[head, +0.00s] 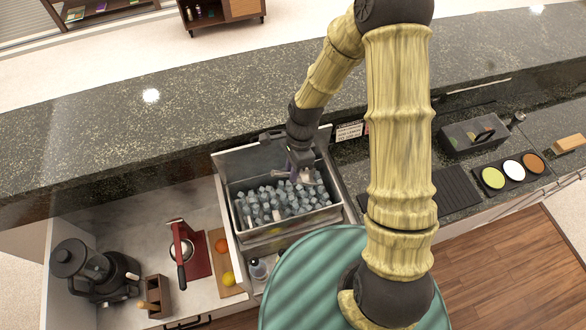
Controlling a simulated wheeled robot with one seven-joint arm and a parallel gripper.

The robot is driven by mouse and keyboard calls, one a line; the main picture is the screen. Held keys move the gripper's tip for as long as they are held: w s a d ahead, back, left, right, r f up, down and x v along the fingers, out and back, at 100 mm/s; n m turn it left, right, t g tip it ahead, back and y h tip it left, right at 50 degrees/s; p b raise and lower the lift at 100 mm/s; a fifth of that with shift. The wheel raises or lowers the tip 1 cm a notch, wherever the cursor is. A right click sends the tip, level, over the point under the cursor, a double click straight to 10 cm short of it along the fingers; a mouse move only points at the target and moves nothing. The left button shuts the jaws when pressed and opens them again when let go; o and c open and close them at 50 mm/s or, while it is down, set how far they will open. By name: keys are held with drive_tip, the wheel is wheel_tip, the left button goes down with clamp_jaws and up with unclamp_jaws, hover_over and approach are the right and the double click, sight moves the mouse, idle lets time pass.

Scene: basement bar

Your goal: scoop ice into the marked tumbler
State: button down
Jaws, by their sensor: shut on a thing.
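The ice bin (236,217) is a metal well filled with many clear, bluish ice cubes (283,203). Its lid stands open behind it. My gripper (301,176) points down over the back right part of the ice. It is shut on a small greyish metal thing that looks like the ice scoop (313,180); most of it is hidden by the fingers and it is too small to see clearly. I cannot tell whether it touches the ice. I make out no marked tumbler; my arm covers part of the counter.
Right are a tray (513,176) of coloured discs and a grey caddy (474,136). A raised granite counter (180,125) runs behind.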

wheel_tip(320, 180, down, 17)
drive_tip(key=b, duration=1.2)
drive_tip(key=shift+b, duration=0.3)
drive_tip(key=shift+r, duration=0.1)
idle(0.5)
wheel_tip(320, 180, up, 10)
drive_tip(key=t+h+p, duration=0.1)
drive_tip(key=h+p, duration=0.4)
drive_tip(key=p, duration=0.2)
idle(0.4)
idle(0.5)
